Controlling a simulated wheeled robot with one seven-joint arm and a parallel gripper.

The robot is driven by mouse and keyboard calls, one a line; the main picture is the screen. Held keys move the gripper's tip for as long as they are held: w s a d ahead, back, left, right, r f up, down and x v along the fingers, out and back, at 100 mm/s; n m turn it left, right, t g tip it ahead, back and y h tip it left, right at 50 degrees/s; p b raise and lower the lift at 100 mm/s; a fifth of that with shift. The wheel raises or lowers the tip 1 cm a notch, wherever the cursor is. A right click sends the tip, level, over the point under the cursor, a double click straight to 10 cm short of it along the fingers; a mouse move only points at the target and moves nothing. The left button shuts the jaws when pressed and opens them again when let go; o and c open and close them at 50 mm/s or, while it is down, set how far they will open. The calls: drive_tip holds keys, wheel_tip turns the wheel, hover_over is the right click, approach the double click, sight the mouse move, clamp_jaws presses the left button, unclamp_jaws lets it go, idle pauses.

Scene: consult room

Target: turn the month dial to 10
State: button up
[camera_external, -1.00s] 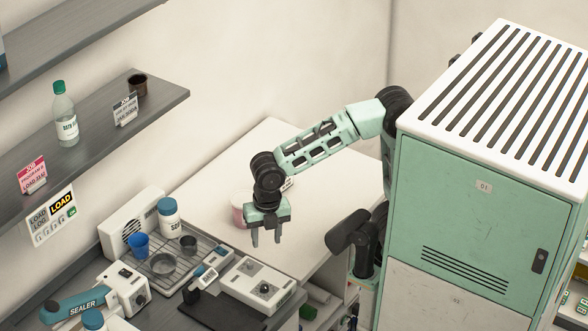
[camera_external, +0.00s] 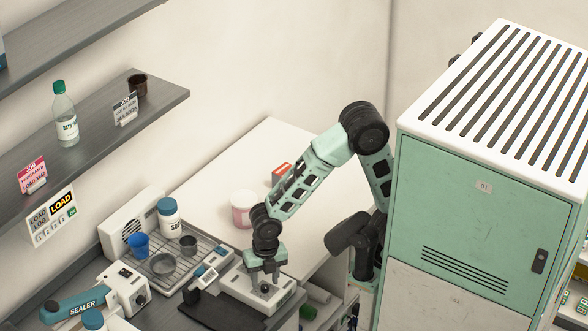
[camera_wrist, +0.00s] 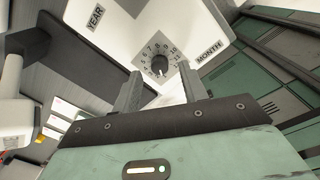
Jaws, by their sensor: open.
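The month dial (camera_wrist: 159,65) is a dark round knob on a white panel, ringed by numbers and marked by a MONTH label (camera_wrist: 208,50). In the wrist view it lies ahead of and between the two fingertips of my gripper (camera_wrist: 162,88), which is open. In the external view my gripper (camera_external: 265,284) is pointing down over the white box (camera_external: 240,283) that carries the dial, with the dial just about between the fingers. I cannot tell whether the fingers touch the dial. The number the dial points to is too small to read surely. A YEAR label (camera_wrist: 96,17) shows on the same box.
A wire rack (camera_external: 190,270) with cups and a bottle (camera_external: 168,217) stands left of the box. A black mat (camera_external: 222,314) lies in front of it. A pink tub (camera_external: 243,209) and a red box (camera_external: 282,174) stand on the white counter behind. The sealer (camera_external: 78,305) is at the far left.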

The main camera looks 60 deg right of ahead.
drive_tip(key=shift+f, duration=0.95)
drive_tip(key=shift+c, duration=0.3)
clamp_jaws()
